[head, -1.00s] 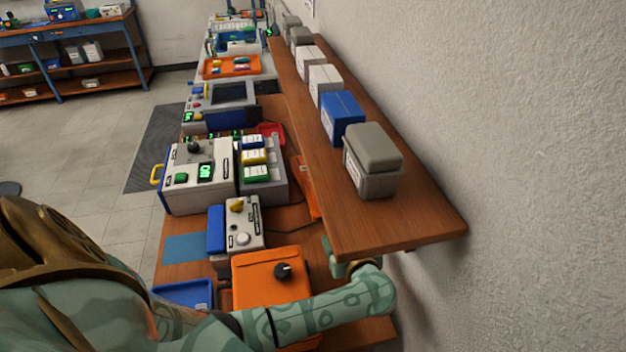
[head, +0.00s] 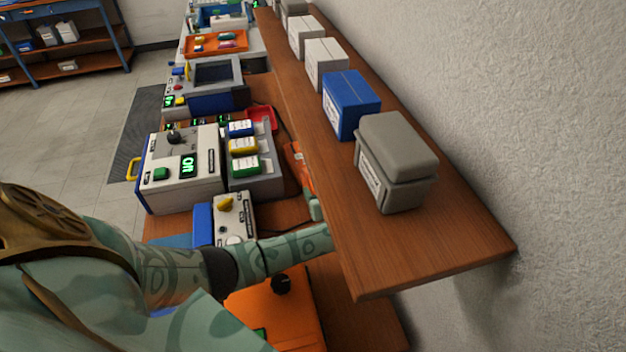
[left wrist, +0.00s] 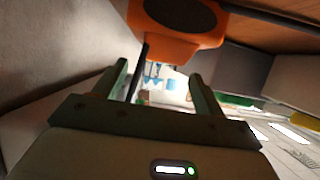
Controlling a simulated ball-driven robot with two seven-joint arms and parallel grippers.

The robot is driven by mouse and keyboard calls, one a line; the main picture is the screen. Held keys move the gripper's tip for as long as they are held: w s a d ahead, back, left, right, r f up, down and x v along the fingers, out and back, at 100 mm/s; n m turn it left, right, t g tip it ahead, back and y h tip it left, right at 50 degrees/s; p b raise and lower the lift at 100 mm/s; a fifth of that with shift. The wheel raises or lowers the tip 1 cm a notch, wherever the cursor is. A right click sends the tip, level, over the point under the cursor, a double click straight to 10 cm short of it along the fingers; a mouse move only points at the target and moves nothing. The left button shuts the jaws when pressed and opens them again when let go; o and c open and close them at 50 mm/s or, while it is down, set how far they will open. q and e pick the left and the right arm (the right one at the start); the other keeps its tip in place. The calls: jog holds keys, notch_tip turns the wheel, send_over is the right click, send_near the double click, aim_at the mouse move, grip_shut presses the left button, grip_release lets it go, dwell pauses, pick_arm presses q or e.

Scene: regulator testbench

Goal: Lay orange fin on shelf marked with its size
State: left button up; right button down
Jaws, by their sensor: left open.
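A narrow orange piece (head: 298,166) lies on the bench beside the shelf edge, partly hidden by the shelf; I cannot tell for sure that it is the orange fin. In the left wrist view an orange body with a dark oval (left wrist: 180,45) is just beyond the fingers; it may be the same piece. My left gripper (left wrist: 158,72) is open with nothing between its fingers. In the head view its hand is mostly hidden behind the wooden shelf (head: 440,240), short of the orange piece. I can read no size mark on the shelf. My right gripper is not in view.
A grey lidded box (head: 395,165), a blue box (head: 350,103) and white boxes (head: 326,64) stand on the shelf; its near end is bare. A grey instrument (head: 180,170), a knobbed box (head: 234,218) and an orange case (head: 275,315) crowd the bench below.

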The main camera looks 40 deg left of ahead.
pick_arm(q)
jog(key=shift+w+a+f, duration=0.1)
jog(key=shift+w+a, duration=0.15)
jog(key=b+x, duration=0.1)
jog(key=x, duration=0.1)
jog(key=b+x, duration=0.1)
jog(key=x, duration=0.1)
jog(key=shift+a+f+b, duration=0.15)
jog(key=shift+f+b, duration=0.15)
jog(key=shift+f, duration=0.05)
jog(key=shift+w+a, duration=0.25)
jog(key=shift+r, duration=0.1)
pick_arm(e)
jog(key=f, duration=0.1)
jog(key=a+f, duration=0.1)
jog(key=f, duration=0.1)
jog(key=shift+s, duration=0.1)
pick_arm(q)
jog(key=c, duration=1.2)
jog(key=shift+c, duration=1)
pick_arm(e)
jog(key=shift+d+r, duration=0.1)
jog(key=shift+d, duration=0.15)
